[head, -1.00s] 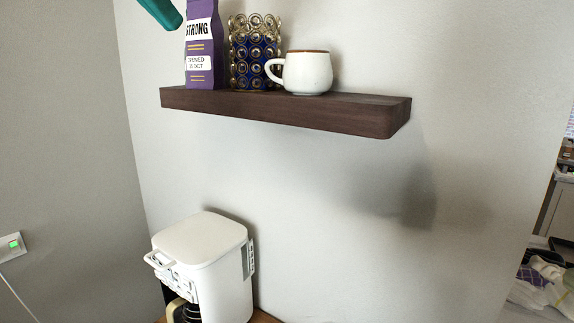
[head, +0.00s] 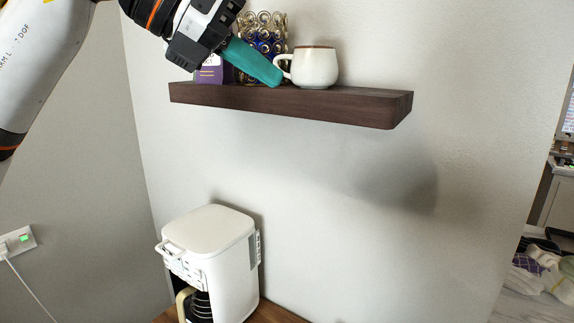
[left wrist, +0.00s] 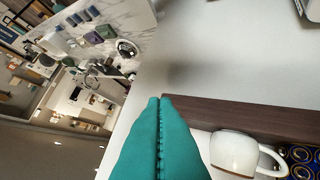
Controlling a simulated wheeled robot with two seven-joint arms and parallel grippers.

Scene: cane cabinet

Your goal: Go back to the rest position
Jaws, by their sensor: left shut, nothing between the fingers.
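My left gripper (head: 278,80) has teal fingers, pressed together with nothing between them. In the head view it comes in from the upper left, and its tip is in front of the shelf, just left of the white mug. In the left wrist view the shut fingers (left wrist: 160,105) point up the middle, with the mug to their lower right. My right gripper is in neither current view.
The dark wooden shelf (head: 340,105) holds a white mug (head: 316,67), a capsule holder (head: 264,35) and a purple bag (head: 210,72) partly hidden by my arm. A white coffee maker (head: 212,245) stands below. The wall right of the shelf is bare.

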